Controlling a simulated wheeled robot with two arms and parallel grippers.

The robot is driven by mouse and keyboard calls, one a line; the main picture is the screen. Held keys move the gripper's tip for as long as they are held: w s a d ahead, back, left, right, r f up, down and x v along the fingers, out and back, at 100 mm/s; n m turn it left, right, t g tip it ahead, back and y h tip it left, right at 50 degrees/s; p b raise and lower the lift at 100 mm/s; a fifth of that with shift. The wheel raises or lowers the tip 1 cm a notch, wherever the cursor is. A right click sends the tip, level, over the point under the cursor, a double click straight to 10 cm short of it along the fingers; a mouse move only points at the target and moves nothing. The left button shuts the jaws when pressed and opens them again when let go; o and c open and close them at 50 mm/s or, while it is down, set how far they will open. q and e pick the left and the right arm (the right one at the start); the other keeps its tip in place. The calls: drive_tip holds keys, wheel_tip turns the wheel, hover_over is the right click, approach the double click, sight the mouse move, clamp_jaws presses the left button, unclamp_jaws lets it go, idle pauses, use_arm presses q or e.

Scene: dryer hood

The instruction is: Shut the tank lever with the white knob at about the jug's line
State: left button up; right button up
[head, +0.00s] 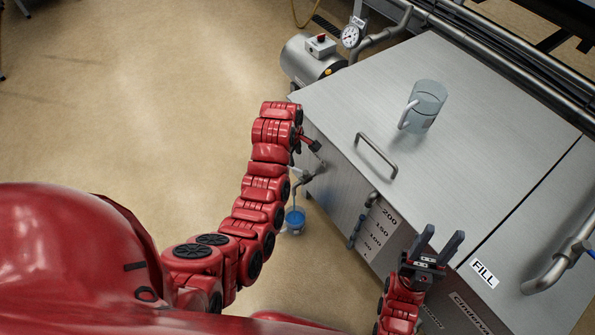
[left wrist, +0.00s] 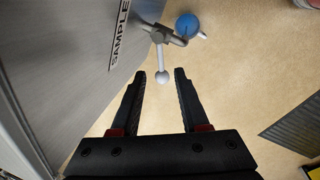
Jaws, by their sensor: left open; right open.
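In the left wrist view, the tank lever (left wrist: 160,58) hangs from a grey tap on the tank wall, beside a SAMPLE label (left wrist: 120,34). Its white knob (left wrist: 162,77) shows just past my fingertips, in line with the gap between them. A jug with blue liquid (left wrist: 187,25) stands below the tap; it also shows in the head view (head: 295,218). My left gripper (head: 316,150) is open and empty at the tank's side, close to the tap (head: 308,178). It also fills the lower left wrist view (left wrist: 157,72). My right gripper (head: 440,241) is open and empty by the tank front.
The steel tank (head: 350,90) has a lid handle (head: 376,156) and a clear jug (head: 427,107) on top. A level scale (head: 375,235) and FILL label (head: 484,273) are at its front. A motor (head: 305,65) and gauge (head: 351,36) stand behind. Floor at left is clear.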

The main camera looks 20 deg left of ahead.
use_arm(q)
drive_tip(key=f, duration=0.3)
drive_tip(key=w+f, duration=0.1)
drive_tip(key=f, duration=0.2)
drive_tip(key=f+b, duration=0.1)
drive_tip(key=f, duration=0.1)
drive_tip(key=shift+w+d+f, duration=0.2)
drive_tip(key=shift+w+f, duration=0.15)
drive_tip(key=shift+f, duration=0.05)
drive_tip(key=shift+c, duration=0.2)
clamp_jaws()
idle(0.8)
